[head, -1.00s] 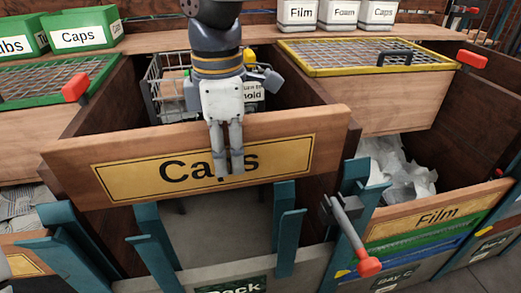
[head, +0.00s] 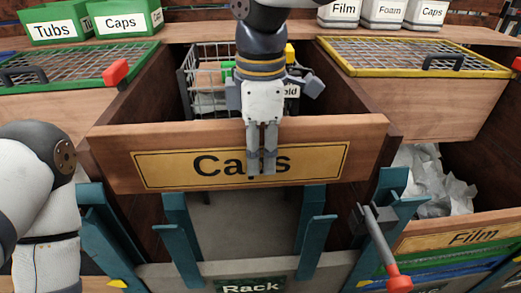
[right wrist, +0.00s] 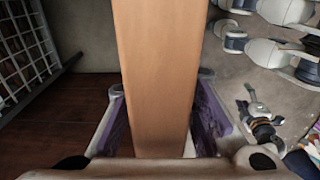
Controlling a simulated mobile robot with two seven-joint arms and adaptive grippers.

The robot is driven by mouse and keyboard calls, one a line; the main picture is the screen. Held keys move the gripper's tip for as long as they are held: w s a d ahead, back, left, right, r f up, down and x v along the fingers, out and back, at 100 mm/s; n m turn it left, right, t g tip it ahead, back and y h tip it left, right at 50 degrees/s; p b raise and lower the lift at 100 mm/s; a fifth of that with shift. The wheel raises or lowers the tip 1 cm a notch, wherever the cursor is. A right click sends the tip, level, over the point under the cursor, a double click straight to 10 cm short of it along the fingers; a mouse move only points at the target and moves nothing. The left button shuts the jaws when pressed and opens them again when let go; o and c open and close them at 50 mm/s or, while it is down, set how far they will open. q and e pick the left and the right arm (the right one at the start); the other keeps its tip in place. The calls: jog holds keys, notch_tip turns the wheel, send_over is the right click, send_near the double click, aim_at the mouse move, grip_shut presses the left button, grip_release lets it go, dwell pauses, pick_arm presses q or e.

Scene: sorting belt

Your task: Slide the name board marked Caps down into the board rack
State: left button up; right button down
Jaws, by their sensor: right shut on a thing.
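The Caps name board (head: 325,163) is a wide wooden plank with a yellow label. My right gripper (head: 262,172) is shut on its middle from above, its fingers covering part of the word. The right wrist view shows the board (right wrist: 155,70) edge-on between the purple finger pads. The board is nearly level. Its lower edge is near the tops of the teal guides of the board rack (head: 180,235); whether it is in the slots I cannot tell. The rack's front bears a Rack sign (head: 250,286). My left arm shows at the left edge, its gripper out of view.
A red-tipped lever (head: 375,240) sticks out right of the rack. A Film board (head: 470,238) sits in the bay at right. A wire basket (head: 205,85) is behind the Caps board. Mesh-topped boxes with green (head: 75,46) and yellow (head: 335,50) rims flank it.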

jog(key=shift+r, duration=0.15)
pick_arm(q)
jog(key=shift+w+r, duration=0.2)
pick_arm(e)
jog(key=shift+f, duration=0.45)
pick_arm(q)
jog(key=s+f+g+b, duration=0.2)
jog(key=s+f+b, duration=0.3)
jog(key=s+f, duration=0.1)
jog(key=shift+s+f, duration=0.3)
jog(key=shift+f, duration=0.05)
pick_arm(e)
notch_tip(320, 180, down, 30)
jog(key=shift+w+f, duration=0.1)
jog(key=shift+f, duration=0.1)
jog(key=shift+f+b, duration=0.35)
jog(key=shift+f, duration=0.3)
pick_arm(q)
jog(key=shift+s+f+g, duration=0.2)
jog(key=shift+g, duration=0.1)
pick_arm(e)
jog(key=c, duration=1.3)
grip_release()
